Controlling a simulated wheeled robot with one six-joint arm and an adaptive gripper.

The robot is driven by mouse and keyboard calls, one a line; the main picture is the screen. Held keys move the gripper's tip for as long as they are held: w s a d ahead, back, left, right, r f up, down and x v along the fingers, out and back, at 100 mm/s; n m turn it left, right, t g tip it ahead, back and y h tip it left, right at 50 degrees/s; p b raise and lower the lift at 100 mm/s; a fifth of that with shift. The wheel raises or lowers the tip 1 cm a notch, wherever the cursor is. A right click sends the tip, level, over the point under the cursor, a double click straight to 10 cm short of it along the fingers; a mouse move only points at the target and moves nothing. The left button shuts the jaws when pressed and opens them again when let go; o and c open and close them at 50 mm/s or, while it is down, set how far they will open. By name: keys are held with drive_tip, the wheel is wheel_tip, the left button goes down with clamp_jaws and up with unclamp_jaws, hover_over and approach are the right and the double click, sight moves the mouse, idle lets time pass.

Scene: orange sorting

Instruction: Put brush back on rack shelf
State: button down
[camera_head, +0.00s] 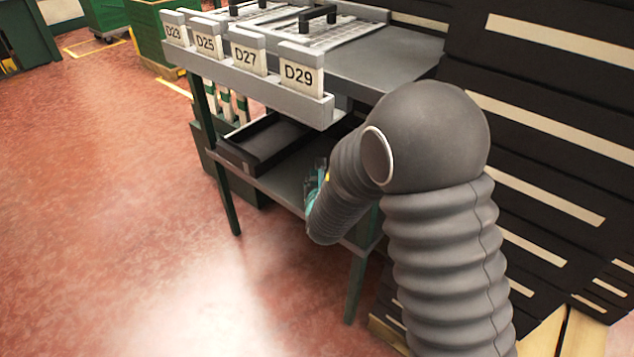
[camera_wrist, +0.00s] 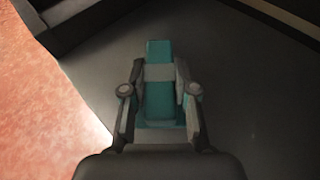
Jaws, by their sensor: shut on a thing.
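My gripper (camera_wrist: 160,95) is shut on a teal brush (camera_wrist: 158,50) in the wrist view, with the brush between its two fingers and its far end sticking out ahead. In the head view a small teal part of the brush (camera_head: 312,190) shows past my arm, at the lower shelf of the rack. The rack shelf (camera_wrist: 235,70) is a dark grey flat surface under and ahead of the brush; it also shows in the head view (camera_head: 275,182). I cannot tell whether the brush touches the shelf. My arm hides most of the gripper in the head view.
A black tray (camera_head: 262,142) lies on the shelf to the left. Black slatted panels (camera_head: 550,120) stand at the right. The red floor (camera_head: 120,220) at the left is clear.

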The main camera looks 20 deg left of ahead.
drive_tip(key=shift+f, duration=0.1)
drive_tip(key=c, duration=0.9)
unclamp_jaws()
drive_tip(key=shift+r, duration=0.3)
drive_tip(key=v, duration=1.2)
drive_tip(key=shift+f+b, duration=0.15)
drive_tip(key=shift+b, duration=0.2)
